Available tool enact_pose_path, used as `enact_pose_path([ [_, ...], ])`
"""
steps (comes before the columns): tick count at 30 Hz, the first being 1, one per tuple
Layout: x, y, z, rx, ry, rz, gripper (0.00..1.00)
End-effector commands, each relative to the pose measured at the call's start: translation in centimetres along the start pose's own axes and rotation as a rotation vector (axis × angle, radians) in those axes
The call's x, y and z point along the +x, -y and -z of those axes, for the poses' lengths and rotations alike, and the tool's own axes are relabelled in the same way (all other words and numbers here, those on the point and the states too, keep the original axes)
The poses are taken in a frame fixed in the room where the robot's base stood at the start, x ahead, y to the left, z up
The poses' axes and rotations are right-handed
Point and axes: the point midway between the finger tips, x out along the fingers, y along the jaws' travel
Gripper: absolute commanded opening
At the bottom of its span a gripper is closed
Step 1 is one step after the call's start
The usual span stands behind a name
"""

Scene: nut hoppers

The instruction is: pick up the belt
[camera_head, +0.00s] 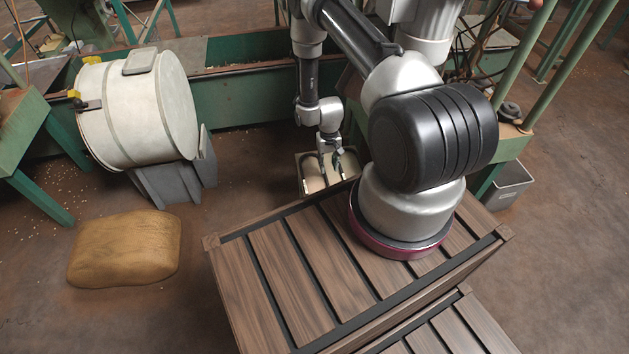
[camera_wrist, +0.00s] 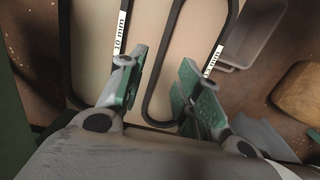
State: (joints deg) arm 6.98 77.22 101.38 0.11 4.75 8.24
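In the wrist view two black belts lie as long loops on a pale cream surface (camera_wrist: 150,30). The left belt (camera_wrist: 66,50) carries a white label reading 10 mm. The right belt (camera_wrist: 164,62) has a similar label, partly hidden by a finger. My gripper (camera_wrist: 160,88) is open, its green-padded fingers apart, with one strand of the right belt showing in the gap. I cannot tell whether the fingers touch it. In the head view my gripper (camera_head: 331,165) points down over a small box (camera_head: 302,182) with a pale inside; the belts cannot be made out there.
A slatted wooden crate (camera_head: 270,275) stands close in front of the box. A green trough (camera_head: 235,100) runs behind. A white drum (camera_head: 140,108) and a tan sack-like lump (camera_head: 125,248) are at left. A grey bin (camera_head: 508,185) is at right.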

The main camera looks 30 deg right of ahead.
Motion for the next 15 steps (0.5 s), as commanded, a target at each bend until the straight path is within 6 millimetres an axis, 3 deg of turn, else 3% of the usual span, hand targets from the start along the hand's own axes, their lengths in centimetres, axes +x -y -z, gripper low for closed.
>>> enact_pose_path([
  [4, 1.7, 0.2, 1.6, 0.013, -0.058, 0.009, 0.34],
  [15, 6.8, 0.1, 2.0, 0.013, -0.058, 0.009, 0.34],
])
